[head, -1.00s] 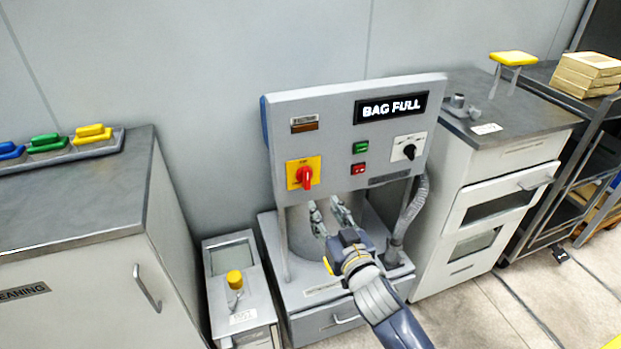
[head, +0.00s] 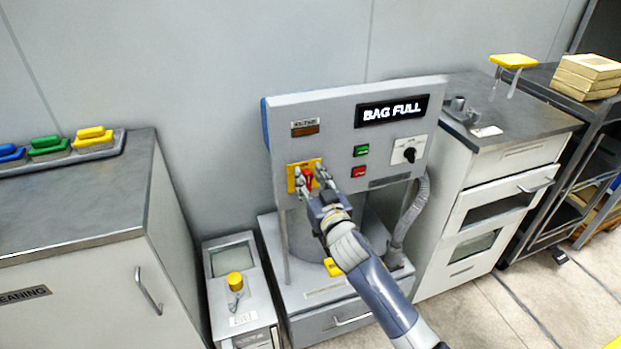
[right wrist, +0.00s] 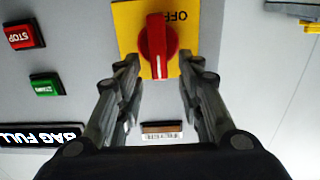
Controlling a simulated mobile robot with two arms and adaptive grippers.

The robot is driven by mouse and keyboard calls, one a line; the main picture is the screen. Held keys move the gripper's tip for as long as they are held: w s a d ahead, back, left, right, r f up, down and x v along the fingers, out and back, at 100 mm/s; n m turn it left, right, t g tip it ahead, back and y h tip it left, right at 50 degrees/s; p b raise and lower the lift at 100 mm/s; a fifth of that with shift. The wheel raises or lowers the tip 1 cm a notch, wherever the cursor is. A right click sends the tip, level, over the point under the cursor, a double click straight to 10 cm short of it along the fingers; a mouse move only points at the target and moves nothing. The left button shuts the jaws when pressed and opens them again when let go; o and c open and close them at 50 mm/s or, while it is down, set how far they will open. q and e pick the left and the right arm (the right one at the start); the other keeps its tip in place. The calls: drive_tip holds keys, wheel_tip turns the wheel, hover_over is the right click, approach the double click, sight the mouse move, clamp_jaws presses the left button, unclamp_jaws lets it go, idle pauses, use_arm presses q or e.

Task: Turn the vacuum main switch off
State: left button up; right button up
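The vacuum main switch is a red rotary knob (head: 307,179) on a yellow plate (head: 291,178) at the lower left of the grey control panel (head: 335,140). In the right wrist view the red knob (right wrist: 158,47) stands between and just beyond my right gripper's fingertips, with "OFF" printed on the yellow plate (right wrist: 128,20) beside it. My right gripper (head: 313,178) is open, its fingers on either side of the knob with visible gaps. It also shows in the right wrist view (right wrist: 158,68). My left gripper is not in view.
The panel also has a "BAG FULL" display (head: 392,109), a green button (head: 361,151), a red stop button (head: 358,171) and a black selector knob (head: 409,155). A hose (head: 412,210) hangs at its right. Cabinets stand on both sides.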

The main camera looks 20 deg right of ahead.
clamp_jaws()
drive_tip(key=shift+n, duration=0.4)
drive_tip(key=shift+a+n+p, duration=0.3)
drive_tip(key=shift+n+p, duration=0.05)
drive_tip(key=shift+n, duration=0.55)
drive_tip(key=f+n, duration=0.1)
drive_tip(key=n, duration=0.4)
drive_tip(key=a+f+n, duration=0.1)
drive_tip(key=n, duration=0.4)
drive_tip(key=a+f+n, duration=0.1)
drive_tip(key=n, duration=0.4)
drive_tip(key=shift+p, duration=0.3)
drive_tip(key=shift+n, duration=0.3)
